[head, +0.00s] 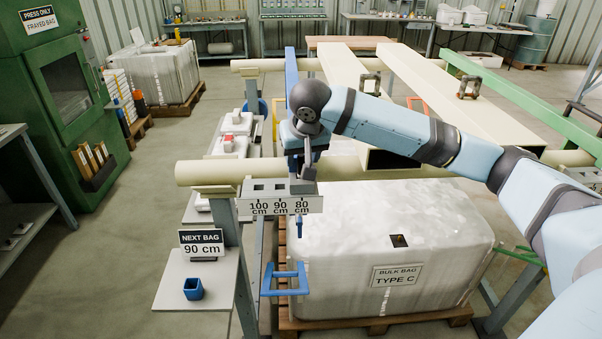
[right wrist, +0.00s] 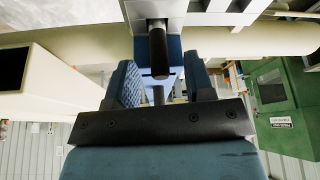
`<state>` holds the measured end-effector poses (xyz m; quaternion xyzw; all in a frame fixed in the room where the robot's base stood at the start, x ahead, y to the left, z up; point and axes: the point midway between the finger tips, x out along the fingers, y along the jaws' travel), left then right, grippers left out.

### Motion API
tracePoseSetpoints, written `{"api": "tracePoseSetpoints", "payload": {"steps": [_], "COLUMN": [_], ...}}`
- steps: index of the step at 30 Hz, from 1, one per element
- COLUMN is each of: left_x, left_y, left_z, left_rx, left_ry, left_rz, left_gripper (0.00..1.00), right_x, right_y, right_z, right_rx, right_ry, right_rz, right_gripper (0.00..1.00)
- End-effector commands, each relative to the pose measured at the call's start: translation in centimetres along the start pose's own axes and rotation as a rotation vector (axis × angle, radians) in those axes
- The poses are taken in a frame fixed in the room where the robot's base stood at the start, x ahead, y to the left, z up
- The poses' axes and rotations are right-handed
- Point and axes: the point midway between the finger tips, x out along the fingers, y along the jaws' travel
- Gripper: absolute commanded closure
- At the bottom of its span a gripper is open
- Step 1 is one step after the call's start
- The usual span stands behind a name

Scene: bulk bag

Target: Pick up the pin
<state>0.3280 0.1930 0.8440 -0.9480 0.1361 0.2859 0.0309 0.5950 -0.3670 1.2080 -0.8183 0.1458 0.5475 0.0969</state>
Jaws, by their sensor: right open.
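In the right wrist view a dark round pin (right wrist: 158,52) sticks out of a light grey holed block (right wrist: 196,12). In the head view this block (head: 262,188) stands above the sign with 100, 90 and 80 cm; the pin is at the 80 cm end, mostly hidden by my gripper. My right gripper (head: 304,165) is over that end. In the right wrist view its blue textured fingers (right wrist: 160,88) are apart, one on each side of the pin's line, with gaps showing. I cannot tell how deep the pin reaches between them. My left gripper is not in view.
A blue bar (head: 291,75) runs behind my gripper. A cream beam (head: 215,172) crosses by the block. Below stands the white bulk bag (head: 395,235) on a pallet. A side shelf (head: 222,268) holds a "NEXT BAG 90 cm" sign (head: 201,243) and blue cup (head: 193,288).

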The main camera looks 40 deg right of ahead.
Motion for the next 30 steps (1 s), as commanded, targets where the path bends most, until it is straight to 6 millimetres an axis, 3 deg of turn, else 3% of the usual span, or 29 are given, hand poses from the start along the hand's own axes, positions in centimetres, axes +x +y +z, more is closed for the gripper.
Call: {"api": "tracePoseSetpoints", "payload": {"steps": [5, 9, 12, 23, 30], "left_x": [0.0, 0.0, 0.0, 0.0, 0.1], "left_y": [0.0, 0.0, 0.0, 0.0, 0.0], "left_z": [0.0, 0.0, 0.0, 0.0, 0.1], "left_rx": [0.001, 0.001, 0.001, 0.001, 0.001], "left_ry": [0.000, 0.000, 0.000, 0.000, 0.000], "left_rz": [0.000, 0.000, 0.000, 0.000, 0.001], "left_gripper": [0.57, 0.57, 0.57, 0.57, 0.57], "right_x": [0.0, 0.0, 0.0, -0.2, -2.1], "right_y": [0.0, 0.0, 0.0, 0.0, 0.0], "right_z": [0.0, 0.0, 0.0, -0.1, -0.9], "right_rx": [0.000, 0.000, 0.000, 0.000, 0.002], "right_ry": [0.001, 0.001, 0.001, 0.002, 0.004], "right_rz": [0.000, 0.000, -0.001, -0.001, -0.003], "right_gripper": [0.52, 0.84, 1.00, 1.00, 1.00]}}
